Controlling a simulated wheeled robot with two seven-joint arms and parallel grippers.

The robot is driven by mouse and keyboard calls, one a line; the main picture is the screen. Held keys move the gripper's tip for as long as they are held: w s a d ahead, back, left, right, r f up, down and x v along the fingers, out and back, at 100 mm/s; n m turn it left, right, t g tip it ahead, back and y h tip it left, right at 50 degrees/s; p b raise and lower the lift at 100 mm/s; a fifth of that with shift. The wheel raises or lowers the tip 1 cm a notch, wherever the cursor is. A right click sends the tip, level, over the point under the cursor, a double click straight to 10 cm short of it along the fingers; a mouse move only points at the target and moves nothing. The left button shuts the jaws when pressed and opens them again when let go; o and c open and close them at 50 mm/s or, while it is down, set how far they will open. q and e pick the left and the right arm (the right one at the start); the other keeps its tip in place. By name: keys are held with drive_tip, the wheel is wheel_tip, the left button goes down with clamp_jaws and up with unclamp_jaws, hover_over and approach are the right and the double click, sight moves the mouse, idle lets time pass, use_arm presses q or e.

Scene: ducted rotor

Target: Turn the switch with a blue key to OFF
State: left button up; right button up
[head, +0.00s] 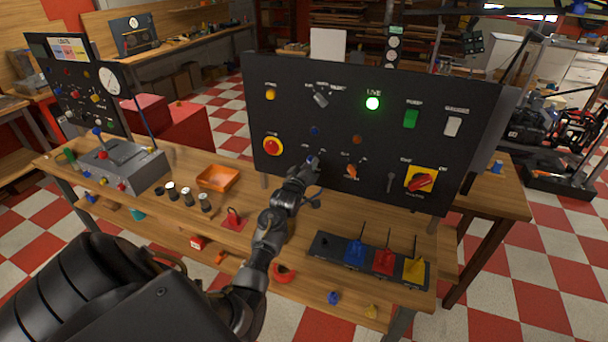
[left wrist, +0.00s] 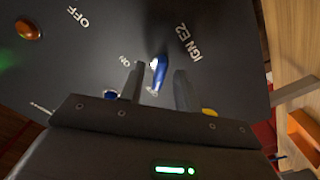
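The blue key (left wrist: 158,72) sits in a switch on the black upright panel (head: 450,100). In the left wrist view, the panel lettering is inverted, with "IGN E2" and "ON" near the key and "OFF" further off, beside an orange part (left wrist: 28,30). Another label close to the key is partly hidden and unreadable. My left gripper (left wrist: 160,82) is open, with one finger on each side of the key and small gaps showing. In the head view my left gripper (head: 308,167) is at the lower left of the panel and covers much of the key. My right gripper is out of view.
The green LIVE lamp (head: 372,103) is lit. A tray with coloured parts (head: 330,246) and an orange bin (head: 218,178) are on the bench.

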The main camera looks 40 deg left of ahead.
use_arm(q)
drive_tip(key=b+v, duration=0.2)
drive_tip(key=v, duration=0.8)
drive_tip(key=shift+d, duration=0.1)
